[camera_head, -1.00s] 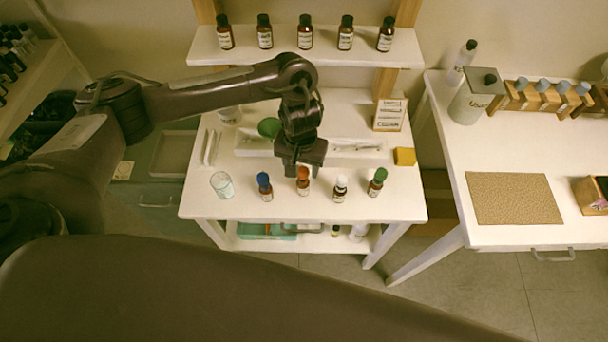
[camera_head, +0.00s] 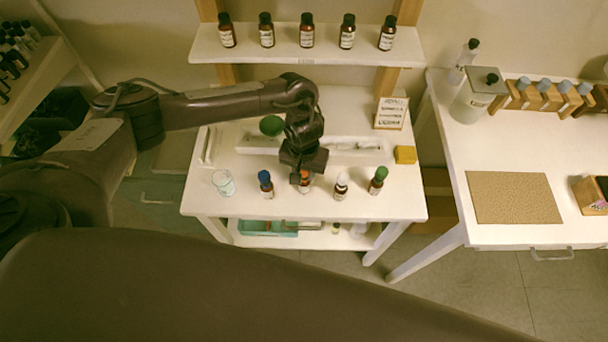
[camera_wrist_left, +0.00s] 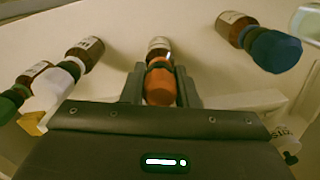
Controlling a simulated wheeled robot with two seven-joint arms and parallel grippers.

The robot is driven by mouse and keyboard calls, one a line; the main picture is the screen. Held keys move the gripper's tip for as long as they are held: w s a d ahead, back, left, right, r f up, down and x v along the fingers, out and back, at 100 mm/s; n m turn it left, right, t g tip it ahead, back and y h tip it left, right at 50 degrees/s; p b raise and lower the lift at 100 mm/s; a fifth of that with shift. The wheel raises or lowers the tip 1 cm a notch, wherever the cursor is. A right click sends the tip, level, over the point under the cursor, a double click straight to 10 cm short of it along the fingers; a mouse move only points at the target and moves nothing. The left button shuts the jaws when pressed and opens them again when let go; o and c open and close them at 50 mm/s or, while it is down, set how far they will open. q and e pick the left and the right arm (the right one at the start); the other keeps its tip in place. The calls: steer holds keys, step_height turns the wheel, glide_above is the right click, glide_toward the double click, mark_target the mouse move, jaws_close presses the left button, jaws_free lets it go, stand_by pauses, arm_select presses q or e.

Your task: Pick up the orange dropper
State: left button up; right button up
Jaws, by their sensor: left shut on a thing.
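The orange dropper (camera_wrist_left: 161,84) is the orange cap on a small brown bottle with a pale label (camera_wrist_left: 159,47). In the left wrist view it sits between the two fingers of my left gripper (camera_wrist_left: 160,80), which is shut on it. In the head view the gripper (camera_head: 304,180) comes down from above onto the orange dropper (camera_head: 305,175) and hides most of it. The bottle (camera_head: 305,188) is in the row on the small white table and looks upright; I cannot tell whether the cap is free of it. My right gripper is not in view.
A blue-capped bottle (camera_head: 266,184) stands left of the gripper. White-capped (camera_head: 341,186) and green-capped (camera_head: 377,180) bottles stand to the right. A clear glass (camera_head: 223,183) is at the left of the white table (camera_head: 290,208). A yellow block (camera_head: 405,155) is near the right edge.

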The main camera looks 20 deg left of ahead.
arm_select(q)
steer(key=shift+r, duration=0.5)
step_height(320, 180, up, 19)
steer(key=p, duration=0.2)
steer(key=shift+p, duration=0.35)
